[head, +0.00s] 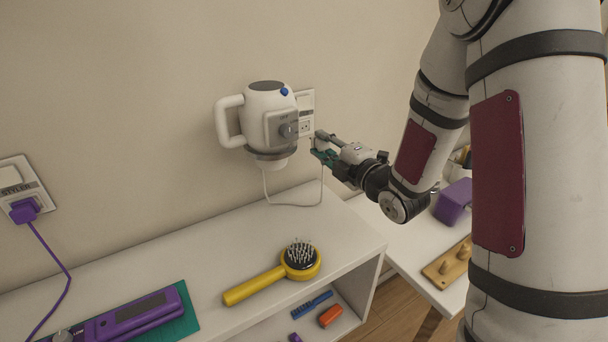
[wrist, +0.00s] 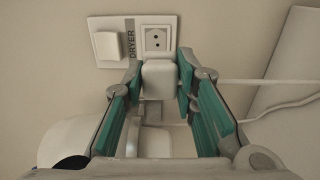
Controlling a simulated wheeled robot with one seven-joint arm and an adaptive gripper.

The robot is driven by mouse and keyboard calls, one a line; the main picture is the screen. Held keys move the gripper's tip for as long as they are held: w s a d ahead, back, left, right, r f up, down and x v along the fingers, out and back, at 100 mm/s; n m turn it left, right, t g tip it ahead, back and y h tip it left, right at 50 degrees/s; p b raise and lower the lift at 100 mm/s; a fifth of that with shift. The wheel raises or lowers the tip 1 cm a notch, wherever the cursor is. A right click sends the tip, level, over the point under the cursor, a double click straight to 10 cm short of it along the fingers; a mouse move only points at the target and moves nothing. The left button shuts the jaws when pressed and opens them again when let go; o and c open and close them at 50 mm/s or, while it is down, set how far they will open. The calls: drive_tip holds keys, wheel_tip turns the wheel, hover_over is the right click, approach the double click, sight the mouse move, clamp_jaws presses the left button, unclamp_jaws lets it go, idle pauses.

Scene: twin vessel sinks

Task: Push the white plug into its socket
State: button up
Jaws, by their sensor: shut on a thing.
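The white plug (wrist: 158,80) is between the two green-padded fingers of my gripper (wrist: 160,74) in the wrist view, and my gripper is shut on it. The socket (wrist: 157,39), a square white outlet with two holes, shows just above the plug in that view. Whether the plug touches the wall plate cannot be told. In the head view, the socket (head: 306,127) sits on the wall right of the dryer, and my gripper (head: 319,147) is just below and right of it. The plug is not clearly visible there.
A white wall-mounted dryer (head: 268,118) is close left of my gripper, its cable (head: 321,185) looping below. A switch (wrist: 108,45) labelled DRYER is beside the socket. A yellow hairbrush (head: 275,275) and a purple device (head: 135,315) lie on the white shelf (head: 200,258).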

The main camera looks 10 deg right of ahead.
sight(303, 127)
drive_tip(key=shift+d+r, duration=0.15)
drive_tip(key=shift+r, duration=0.05)
drive_tip(key=shift+w, duration=0.1)
drive_tip(key=shift+b+x, duration=0.45)
drive_tip(key=shift+x, duration=2.35)
drive_tip(key=shift+b, duration=0.7)
idle(0.6)
drive_tip(key=shift+w+a+b, duration=0.2)
drive_tip(key=shift+w+b, duration=0.1)
drive_tip(key=shift+w, duration=0.2)
drive_tip(key=o, duration=1.1)
drive_tip(key=shift+o, duration=0.2)
